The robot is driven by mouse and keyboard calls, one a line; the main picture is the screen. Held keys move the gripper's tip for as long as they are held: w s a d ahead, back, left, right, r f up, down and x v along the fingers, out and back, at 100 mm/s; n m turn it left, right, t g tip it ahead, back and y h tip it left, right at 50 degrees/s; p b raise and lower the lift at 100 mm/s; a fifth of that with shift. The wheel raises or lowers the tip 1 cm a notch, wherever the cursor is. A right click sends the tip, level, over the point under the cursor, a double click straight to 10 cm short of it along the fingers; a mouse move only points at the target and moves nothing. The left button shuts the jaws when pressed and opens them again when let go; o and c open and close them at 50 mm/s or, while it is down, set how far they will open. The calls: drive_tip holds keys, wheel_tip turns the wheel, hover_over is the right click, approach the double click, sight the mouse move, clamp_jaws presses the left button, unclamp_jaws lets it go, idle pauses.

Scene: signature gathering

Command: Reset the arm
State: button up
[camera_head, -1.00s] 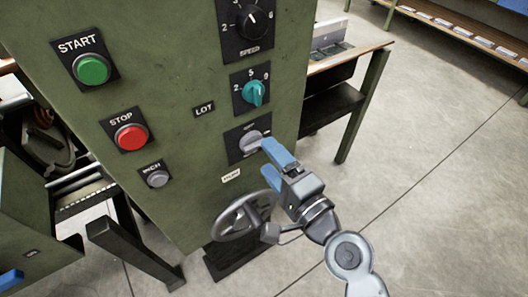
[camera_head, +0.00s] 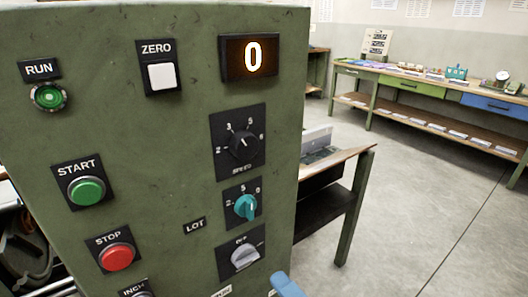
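Only a blue fingertip of my gripper (camera_head: 286,286) shows, at the bottom edge of the head view. The rest of my gripper and arm is below the frame, so its opening is hidden. The fingertip is to the lower right of a grey rotary knob (camera_head: 244,257) on the green control panel (camera_head: 150,140). It looks apart from the knob, and nothing is seen held.
The panel carries a lit 0 display (camera_head: 250,57), a white ZERO button (camera_head: 162,76), a green RUN lamp (camera_head: 48,96), START (camera_head: 87,191) and STOP (camera_head: 117,257) buttons, a SPEED dial (camera_head: 242,144) and a teal LOT knob (camera_head: 246,206). Benches stand behind; floor at right is clear.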

drive_tip(key=s+d+f+n+h, duration=0.2)
drive_tip(key=s+d+h, duration=0.2)
drive_tip(key=s+d, duration=0.3)
drive_tip(key=s+d+f+n+h, duration=0.25)
drive_tip(key=s+d, duration=0.35)
drive_tip(key=s, duration=0.3)
drive_tip(key=s+d+r+n+h, duration=0.1)
drive_tip(key=s+d+r+n, duration=0.1)
drive_tip(key=s, duration=0.5)
drive_tip(key=s+d+r+n+h, duration=0.2)
drive_tip(key=s+r+n, duration=0.2)
drive_tip(key=s+r, duration=0.2)
drive_tip(key=shift+s+d+n, duration=0.2)
drive_tip(key=shift+s+n, duration=0.15)
drive_tip(key=shift+s, duration=0.55)
